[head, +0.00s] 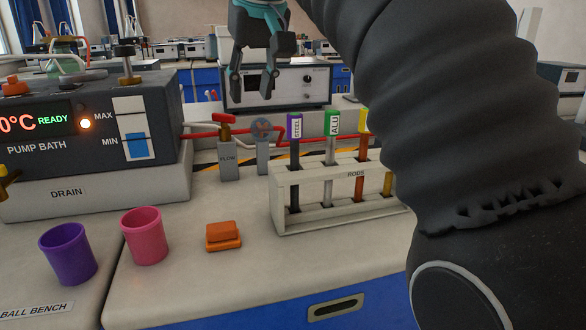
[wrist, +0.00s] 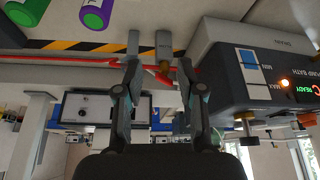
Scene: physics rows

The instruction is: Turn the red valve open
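The red valve (head: 226,118) is a small red handle on top of a grey post labelled FLOW (head: 229,163), right of the pump bath. In the head view my gripper (head: 251,88) hangs above and slightly right of the valve, fingers pointing down, apart and empty. In the wrist view, which looks turned over, my gripper (wrist: 158,72) has its two fingers spread. The red valve (wrist: 161,76) shows between them, beyond the fingers. No contact with the handle is visible.
The pump bath (head: 80,185) stands left. A round flow indicator (head: 262,128) on a post is close right of the valve. Red tubing (head: 200,134) runs past both. A rod rack (head: 340,205) stands right. Purple (head: 68,255) and pink (head: 145,237) cups and an orange block (head: 223,236) are in front.

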